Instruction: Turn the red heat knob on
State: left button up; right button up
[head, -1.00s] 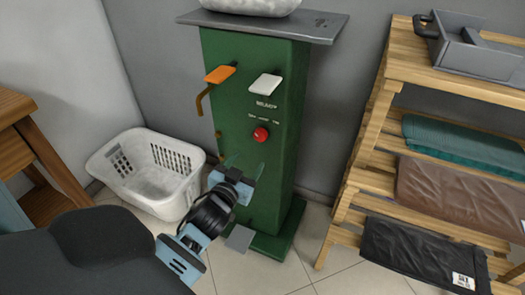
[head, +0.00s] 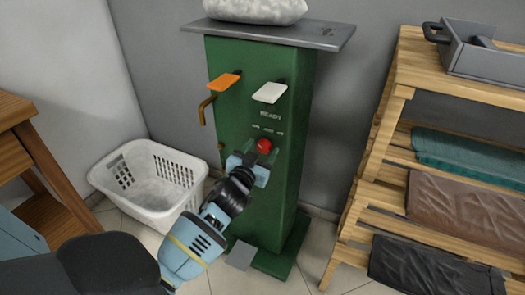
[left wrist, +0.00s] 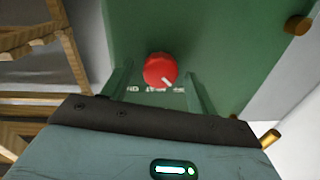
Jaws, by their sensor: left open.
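The red heat knob (head: 264,146) is on the front of the green machine (head: 245,110), below the white lever and some small lettering. It also shows in the left wrist view (left wrist: 160,70), with a white pointer mark on it. My left gripper (head: 261,154) is open right at the knob, its two green-tinted fingers on either side of it. In the left wrist view the open fingers (left wrist: 158,88) flank the knob with gaps showing, so they are not closed on it. My right gripper is not in view.
An orange lever (head: 224,82) and a white lever (head: 269,92) stick out above the knob. A grey top plate (head: 325,35) overhangs. A white basket (head: 150,180) stands left; a wooden rack (head: 350,205) with folded cloths stands right.

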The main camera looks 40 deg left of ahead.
pick_arm(q)
jog(key=shift+w+a, duration=0.1)
jog(key=shift+w, duration=0.35)
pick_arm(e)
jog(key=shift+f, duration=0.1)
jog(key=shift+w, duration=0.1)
pick_arm(q)
jog(key=c, duration=1)
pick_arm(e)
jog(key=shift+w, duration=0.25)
